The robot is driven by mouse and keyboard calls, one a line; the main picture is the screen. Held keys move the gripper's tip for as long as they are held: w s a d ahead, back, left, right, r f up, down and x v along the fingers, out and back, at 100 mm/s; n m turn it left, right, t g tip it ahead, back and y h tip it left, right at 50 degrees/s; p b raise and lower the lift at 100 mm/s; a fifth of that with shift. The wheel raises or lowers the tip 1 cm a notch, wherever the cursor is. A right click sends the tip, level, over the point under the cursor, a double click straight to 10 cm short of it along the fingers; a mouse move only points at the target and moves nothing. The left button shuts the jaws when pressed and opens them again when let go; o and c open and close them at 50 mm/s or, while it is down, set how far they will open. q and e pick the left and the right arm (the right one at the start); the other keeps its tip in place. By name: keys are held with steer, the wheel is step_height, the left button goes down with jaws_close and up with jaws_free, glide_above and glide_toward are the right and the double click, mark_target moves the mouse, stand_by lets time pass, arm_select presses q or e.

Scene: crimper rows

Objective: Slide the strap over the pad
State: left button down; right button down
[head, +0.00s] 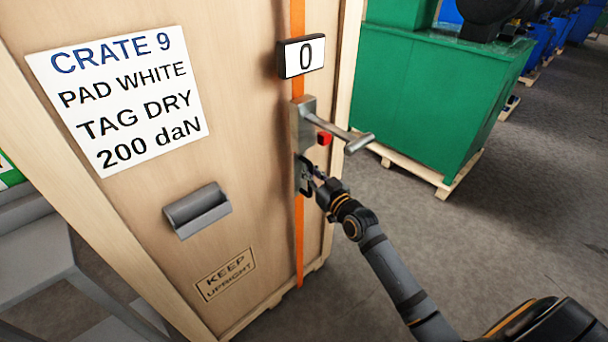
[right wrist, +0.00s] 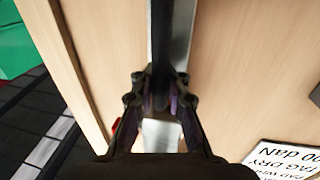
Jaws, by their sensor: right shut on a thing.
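The orange strap (head: 299,240) runs vertically down the face of the wooden crate (head: 140,190). It passes behind a grey metal tensioner (head: 302,125) with a side lever (head: 350,141) and a small red block (head: 324,138). My right gripper (head: 309,183) is at the lower end of the tensioner, close to the crate face. In the right wrist view my right gripper (right wrist: 157,105) is shut on a dark bar in front of a grey metal strip (right wrist: 168,30). I cannot make out any pad. My left gripper is out of view.
A display (head: 301,57) above the tensioner reads 0. A white label (head: 118,98) says crate 9, pad white, tag dry, 200 daN. A grey holder (head: 197,209) juts from the crate. A green machine (head: 425,95) on a pallet stands behind; floor between is clear.

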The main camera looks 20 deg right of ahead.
steer(key=shift+f, duration=0.2)
steer(key=c, duration=1.7)
jaws_free()
steer(key=shift+s+d, duration=0.1)
steer(key=shift+d, duration=0.05)
steer(key=o, duration=0.4)
steer(key=shift+s+d+r, duration=0.15)
steer(key=shift+s+d, duration=0.05)
steer(key=shift+d, duration=0.1)
steer(key=shift+c, duration=0.2)
steer(key=shift+w+a, duration=0.1)
steer(key=shift+a, duration=0.05)
steer(key=shift+a+r, duration=0.1)
